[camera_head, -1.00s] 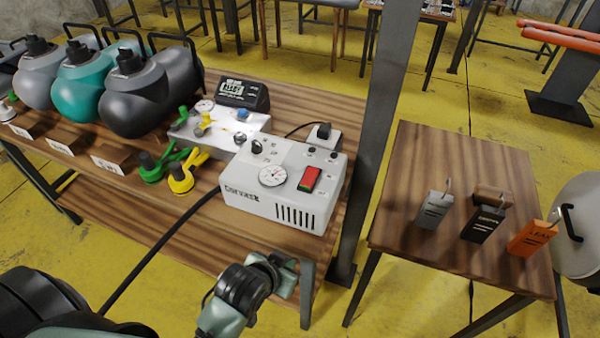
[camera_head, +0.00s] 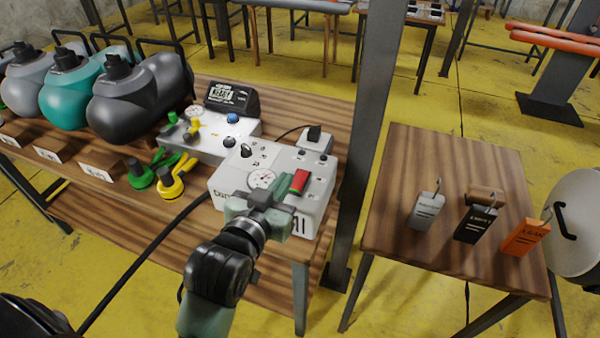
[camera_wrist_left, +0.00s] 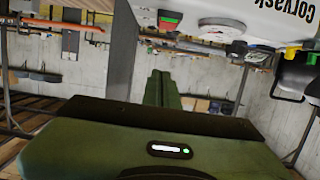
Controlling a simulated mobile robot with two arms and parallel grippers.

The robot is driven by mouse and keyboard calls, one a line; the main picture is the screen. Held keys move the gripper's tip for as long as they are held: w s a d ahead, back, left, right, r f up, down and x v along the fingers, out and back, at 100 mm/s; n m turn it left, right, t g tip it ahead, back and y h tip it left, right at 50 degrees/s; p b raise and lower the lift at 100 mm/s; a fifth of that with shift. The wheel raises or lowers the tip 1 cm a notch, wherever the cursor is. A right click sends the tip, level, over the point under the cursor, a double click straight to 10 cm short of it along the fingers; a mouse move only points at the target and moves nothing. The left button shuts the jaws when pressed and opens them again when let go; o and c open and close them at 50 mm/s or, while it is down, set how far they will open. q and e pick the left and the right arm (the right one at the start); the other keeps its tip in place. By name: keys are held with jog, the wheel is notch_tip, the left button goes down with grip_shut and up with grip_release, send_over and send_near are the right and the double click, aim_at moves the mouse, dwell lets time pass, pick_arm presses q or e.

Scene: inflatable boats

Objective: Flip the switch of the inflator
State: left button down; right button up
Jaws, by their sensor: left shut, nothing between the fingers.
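My left gripper (camera_head: 283,197) is shut and empty, at the inflator's front beside the switch. It hides part of the front panel and label. Whether it touches the switch I cannot tell. Its closed fingers (camera_wrist_left: 160,88) show in the wrist view. My right gripper is not in view.
A grey post (camera_head: 372,120) stands right of the inflator. A small wooden table (camera_head: 410,165) with grey, black and orange tags is beyond it. A black hose (camera_head: 150,240) runs left from the inflator. Green and yellow valve pieces and several pumps stand to the left.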

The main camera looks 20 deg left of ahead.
pick_arm(q)
jog(key=p, duration=0.1)
send_over(300, 179)
notch_tip(300, 179, down, 2)
jog(key=shift+f, duration=0.2)
notch_tip(300, 179, down, 3)
jog(key=shift+r, duration=0.1)
jog(key=shift+f, duration=0.7)
